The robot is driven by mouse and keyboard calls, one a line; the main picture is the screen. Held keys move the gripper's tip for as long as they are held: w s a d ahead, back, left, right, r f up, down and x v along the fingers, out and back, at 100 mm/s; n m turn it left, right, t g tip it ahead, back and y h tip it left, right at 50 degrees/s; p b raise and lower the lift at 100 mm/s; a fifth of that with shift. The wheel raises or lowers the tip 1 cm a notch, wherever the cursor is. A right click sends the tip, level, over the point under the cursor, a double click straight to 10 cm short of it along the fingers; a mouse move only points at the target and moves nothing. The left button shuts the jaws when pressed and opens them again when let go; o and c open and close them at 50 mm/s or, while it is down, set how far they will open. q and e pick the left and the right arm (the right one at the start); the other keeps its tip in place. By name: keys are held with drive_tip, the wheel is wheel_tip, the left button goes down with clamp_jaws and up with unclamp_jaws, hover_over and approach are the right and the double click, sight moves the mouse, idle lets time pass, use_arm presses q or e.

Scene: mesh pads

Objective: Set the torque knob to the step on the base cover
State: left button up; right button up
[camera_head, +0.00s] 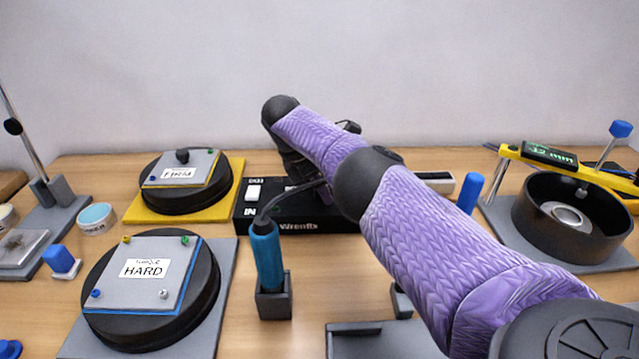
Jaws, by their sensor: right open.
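A grey square cover plate (145,275) with blue edges, small coloured screws and a label whose large word reads "HARD" lies on a black round pad at front left. A second grey plate (203,161) with yellow edges, a label that seems to read "FIRM" and a dark knob-like piece on it lies on a black pad behind. A black box (265,222) marked "Wrenfix" stands at centre back; my right arm covers part of its top, and I cannot make out a torque knob there. My right gripper (298,172) is open over the box, mostly hidden by my forearm. My left gripper is out of view.
A blue screwdriver (267,255) with a cable stands in a black holder (274,303). A black ring housing (541,218) with a yellow gauge bar (588,172) is at right. A grey tray (345,338) is at front centre. Bare table shows around the holder.

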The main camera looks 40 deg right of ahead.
drive_tip(key=shift+r, duration=0.1)
drive_tip(key=p+v, duration=0.1)
drive_tip(key=v, duration=0.8)
drive_tip(key=shift+a+r, duration=0.2)
drive_tip(key=shift+r, duration=0.15)
